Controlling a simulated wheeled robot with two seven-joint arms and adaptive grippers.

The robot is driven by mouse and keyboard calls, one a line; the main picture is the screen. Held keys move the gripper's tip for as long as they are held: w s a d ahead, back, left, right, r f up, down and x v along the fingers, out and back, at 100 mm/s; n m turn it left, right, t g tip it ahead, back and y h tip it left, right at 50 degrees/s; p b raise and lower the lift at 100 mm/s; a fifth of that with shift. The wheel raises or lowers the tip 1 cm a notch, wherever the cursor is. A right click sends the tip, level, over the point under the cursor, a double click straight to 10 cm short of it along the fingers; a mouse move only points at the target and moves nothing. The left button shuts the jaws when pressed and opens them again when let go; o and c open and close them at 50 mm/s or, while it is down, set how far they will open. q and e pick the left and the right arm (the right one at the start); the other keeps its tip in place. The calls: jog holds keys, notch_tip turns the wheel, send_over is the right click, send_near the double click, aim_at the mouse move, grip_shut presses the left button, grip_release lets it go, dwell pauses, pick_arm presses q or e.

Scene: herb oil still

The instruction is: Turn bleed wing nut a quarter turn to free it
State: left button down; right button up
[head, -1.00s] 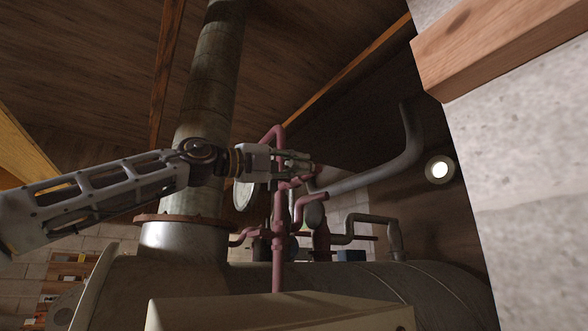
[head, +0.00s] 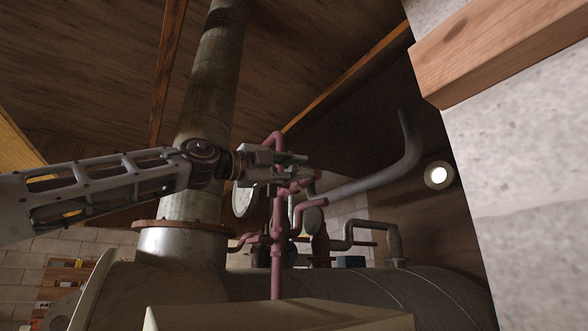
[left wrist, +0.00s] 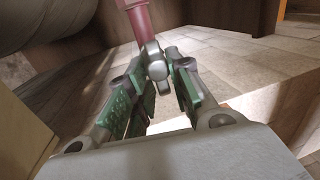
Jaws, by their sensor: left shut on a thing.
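The bleed wing nut (left wrist: 154,66) is a small grey metal piece at the end of a pinkish-red pipe (left wrist: 135,18) in the left wrist view. My left gripper (left wrist: 157,76) has its green-padded fingers on either side of the nut and is shut on it. In the head view my left gripper (head: 302,168) is at the upper part of the red pipework (head: 278,215). The nut is hidden there behind the fingers. My right gripper is not in view.
A large grey tank (head: 370,285) lies below the pipework, with a tall flue (head: 205,110) behind my left arm. A round gauge-like disc (head: 242,198) hangs close under the gripper. A concrete wall with a wooden beam (head: 500,55) closes off the right.

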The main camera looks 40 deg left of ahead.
pick_arm(q)
jog(key=c, duration=1.5)
grip_release()
jog(key=shift+s+r, duration=0.1)
jog(key=shift+r, duration=0.25)
jog(key=shift+o, duration=0.6)
jog(key=shift+f, duration=0.25)
jog(key=v, duration=1.2)
jog(key=shift+o, duration=0.3)
